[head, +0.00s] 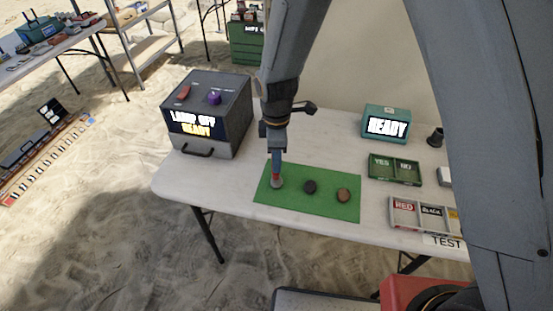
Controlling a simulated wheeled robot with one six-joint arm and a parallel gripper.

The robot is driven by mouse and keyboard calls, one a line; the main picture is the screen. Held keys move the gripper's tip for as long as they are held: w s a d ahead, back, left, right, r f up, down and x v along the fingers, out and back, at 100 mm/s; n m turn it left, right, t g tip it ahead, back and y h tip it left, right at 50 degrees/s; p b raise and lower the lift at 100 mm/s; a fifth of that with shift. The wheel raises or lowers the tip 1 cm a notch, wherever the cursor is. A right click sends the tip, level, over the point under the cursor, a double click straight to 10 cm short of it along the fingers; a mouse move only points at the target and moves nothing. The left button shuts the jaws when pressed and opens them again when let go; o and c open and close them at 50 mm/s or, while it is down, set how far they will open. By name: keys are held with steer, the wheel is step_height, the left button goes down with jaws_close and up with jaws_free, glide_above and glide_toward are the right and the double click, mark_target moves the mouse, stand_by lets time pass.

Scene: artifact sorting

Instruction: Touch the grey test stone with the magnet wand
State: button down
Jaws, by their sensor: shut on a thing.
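My gripper (275,143) points down over the left part of the green mat (330,210). The grey test stone (277,184) lies on the mat right under the wand's tip. The tip appears to meet the top of the stone, but I cannot tell whether they touch or a thin gap is left. A black stone (310,187) and a reddish-brown stone (343,195) lie to the right on the mat.
A dark box reading "LAMP OFF READY" (232,126) stands left on the white table (215,188). A teal box reading "READY" (386,123), a green YES/NO tray (395,182) and a RED/BLACK tray (420,226) stand right. My arm hides part of the table's right side.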

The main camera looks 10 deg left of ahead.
steer(key=shift+f, duration=0.45)
stand_by(0.8)
stand_by(1.0)
step_height(320, 180, up, 7)
steer(key=p, duration=0.4)
stand_by(0.8)
steer(key=shift+s, duration=0.1)
